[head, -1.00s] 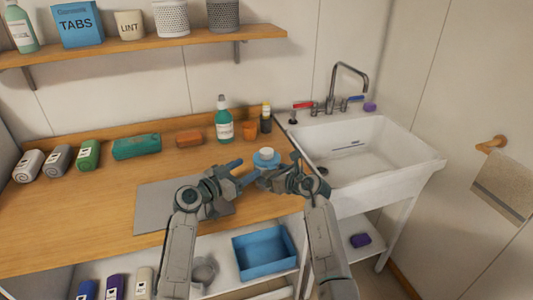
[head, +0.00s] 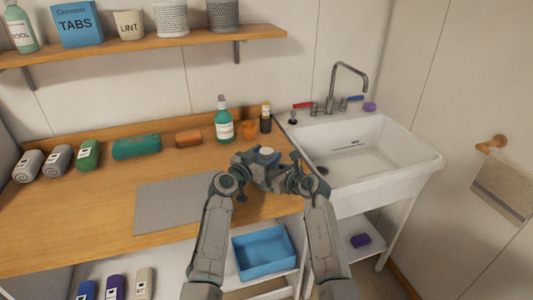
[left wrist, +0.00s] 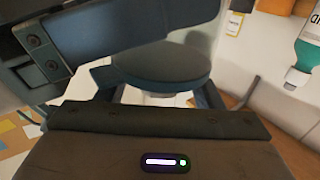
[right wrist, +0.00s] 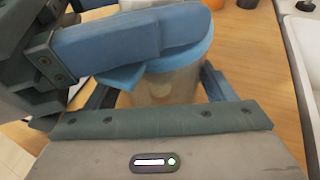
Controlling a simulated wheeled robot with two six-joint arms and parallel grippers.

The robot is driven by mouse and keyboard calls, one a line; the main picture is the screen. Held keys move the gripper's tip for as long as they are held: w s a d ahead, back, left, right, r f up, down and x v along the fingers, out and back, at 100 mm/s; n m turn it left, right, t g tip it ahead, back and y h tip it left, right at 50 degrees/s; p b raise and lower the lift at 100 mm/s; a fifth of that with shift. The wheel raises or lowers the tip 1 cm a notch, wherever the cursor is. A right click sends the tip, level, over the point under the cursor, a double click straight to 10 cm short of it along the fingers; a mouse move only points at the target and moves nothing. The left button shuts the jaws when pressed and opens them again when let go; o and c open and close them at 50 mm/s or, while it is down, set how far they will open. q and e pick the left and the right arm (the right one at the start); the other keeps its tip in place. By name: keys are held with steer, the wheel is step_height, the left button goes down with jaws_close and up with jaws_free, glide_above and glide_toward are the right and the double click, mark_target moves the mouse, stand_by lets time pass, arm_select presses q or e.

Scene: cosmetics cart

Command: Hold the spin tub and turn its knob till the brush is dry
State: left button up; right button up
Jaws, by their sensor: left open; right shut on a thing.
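The spin tub (right wrist: 165,86) has a clear body and a blue round lid (right wrist: 205,42); it stands on the counter beside the sink. Its pale knob (head: 267,150) shows between my grippers in the head view. My right gripper (head: 279,175) is shut on the tub, its fingers on either side of the body in the right wrist view. My left gripper (head: 255,163) is open close by at the tub's left; its wrist view shows the shaded lid (left wrist: 160,68) near its fingers. I cannot tell if it touches. The brush is not visible.
The white sink (head: 388,185) is at the right. A grey mat (head: 175,205) lies left on the counter. A blue bin (head: 264,255) is below.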

arm_select(q)
steer(key=shift+w+d, duration=0.3)
steer(key=shift+w, duration=0.1)
steer(key=c, duration=1)
steer(key=shift+m, duration=0.3)
steer(key=m+g+h, duration=0.4)
steer(key=g+h, duration=0.1)
steer(key=shift+g, duration=0.3)
steer(key=shift+f+m+g+h, duration=0.1)
steer(key=shift+m+g+h, duration=0.45)
steer(key=shift+m+g, duration=0.75)
steer(key=shift+f+m+g+h, duration=0.1)
steer(key=shift+m+g+h, duration=0.65)
steer(key=shift+g, duration=0.85)
steer(key=shift+r+m+g, duration=0.1)
steer(key=shift+m+g, duration=0.35)
steer(key=shift+g, duration=0.25)
